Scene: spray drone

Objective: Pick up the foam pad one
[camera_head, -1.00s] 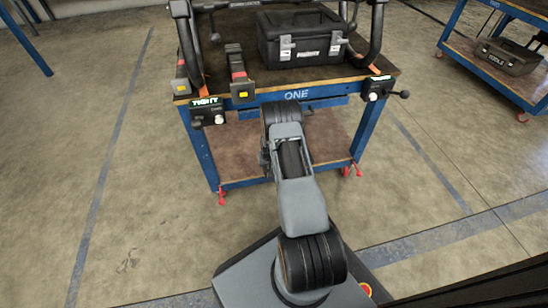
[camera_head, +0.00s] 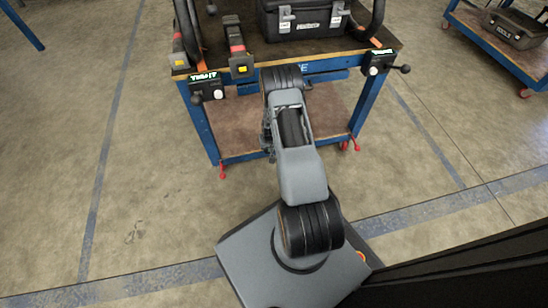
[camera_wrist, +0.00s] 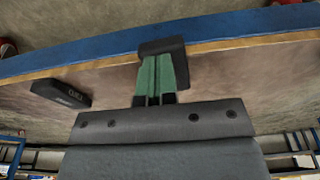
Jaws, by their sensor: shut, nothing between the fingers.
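I cannot identify foam pad one for certain in either view. In the wrist view a small dark flat block (camera_wrist: 60,94) with white lettering lies on a brown board, left of my gripper; it may be a pad. My gripper (camera_wrist: 158,76) shows there with its green fingers together and nothing between them. A dark block (camera_wrist: 163,46) shows at the finger ends; I cannot tell whether it belongs to the gripper. In the head view my gripper is hidden behind my arm, which reaches toward the bench (camera_head: 228,136).
On the bench top are a black case (camera_head: 303,20), two dark pieces with red bands and yellow labels (camera_head: 241,60), and dark uprights. Lever boxes (camera_head: 207,87) hang at its front corners. A second cart (camera_head: 475,38) with a black case stands right. The floor (camera_head: 150,190) left is clear.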

